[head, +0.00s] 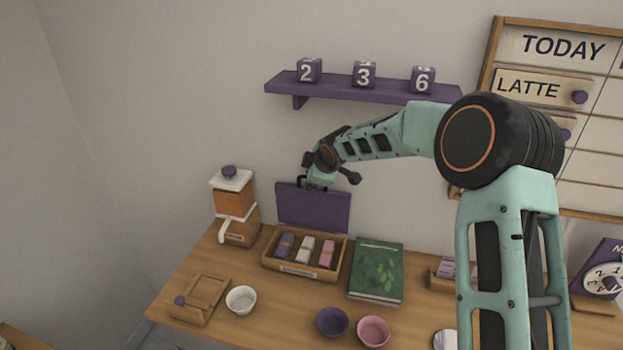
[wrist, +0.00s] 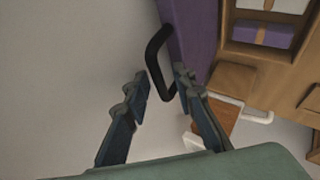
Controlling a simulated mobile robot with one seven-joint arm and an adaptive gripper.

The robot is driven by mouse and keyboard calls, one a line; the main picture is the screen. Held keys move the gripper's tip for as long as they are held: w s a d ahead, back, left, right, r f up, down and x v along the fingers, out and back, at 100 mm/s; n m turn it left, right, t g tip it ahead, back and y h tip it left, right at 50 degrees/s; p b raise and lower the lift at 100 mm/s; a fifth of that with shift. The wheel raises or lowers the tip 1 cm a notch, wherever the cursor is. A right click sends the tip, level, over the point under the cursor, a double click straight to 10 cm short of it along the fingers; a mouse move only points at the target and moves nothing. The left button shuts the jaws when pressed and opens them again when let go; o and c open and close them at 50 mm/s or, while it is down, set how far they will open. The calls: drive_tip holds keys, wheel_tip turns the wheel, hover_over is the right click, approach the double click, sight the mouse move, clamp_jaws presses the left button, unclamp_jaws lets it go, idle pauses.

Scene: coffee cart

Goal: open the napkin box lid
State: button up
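The napkin box (head: 302,269) stands on the counter against the wall. Its purple lid (head: 313,208) is raised, standing about upright at the back. Napkin bundles in purple, white and pink lie inside the box. My gripper (head: 313,186) is at the lid's upper edge. In the wrist view the lid (wrist: 187,28) carries a black bar handle (wrist: 154,58). My gripper (wrist: 161,86) has its two fingers apart, with the handle's near end at the gap between them. I cannot tell whether either finger touches the handle.
A grinder (head: 234,205) stands left of the box and a green book (head: 377,272) right of it. A white bowl (head: 241,300), a purple bowl (head: 332,321) and a pink bowl (head: 373,331) stand in front. A purple shelf (head: 365,91) with number blocks hangs above.

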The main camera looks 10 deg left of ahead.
drive_tip(key=shift+d+f, duration=0.1)
drive_tip(key=shift+s+d+r, duration=0.15)
drive_tip(key=shift+s+r, duration=0.05)
drive_tip(key=shift+r, duration=0.1)
drive_tip(key=v, duration=0.7)
drive_tip(key=shift+s+r, duration=0.1)
